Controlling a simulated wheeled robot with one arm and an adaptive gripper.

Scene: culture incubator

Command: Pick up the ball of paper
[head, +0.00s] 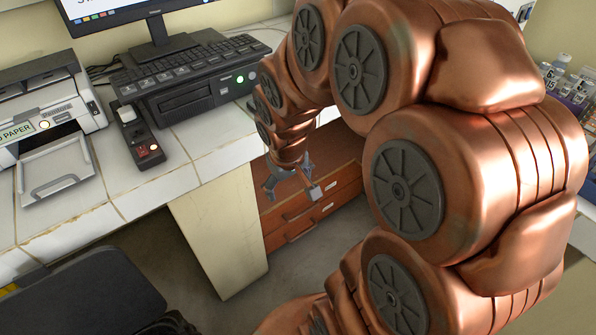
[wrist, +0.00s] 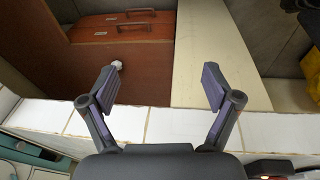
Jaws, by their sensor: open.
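A small white crumpled lump, which looks like the ball of paper (wrist: 117,65), shows in the wrist view beside the reddish-brown drawers, up and left of the space between my fingers. In the head view my gripper (head: 290,182) hangs past the white tiled counter's edge, in front of the drawers.
The white tiled counter (head: 200,150) carries a printer (head: 45,100), a keyboard (head: 180,65) and a black box with a green light (head: 195,95). Below it are the drawers (head: 315,210) and a cream side panel (head: 222,230). A dark seat (head: 85,290) is at the lower left.

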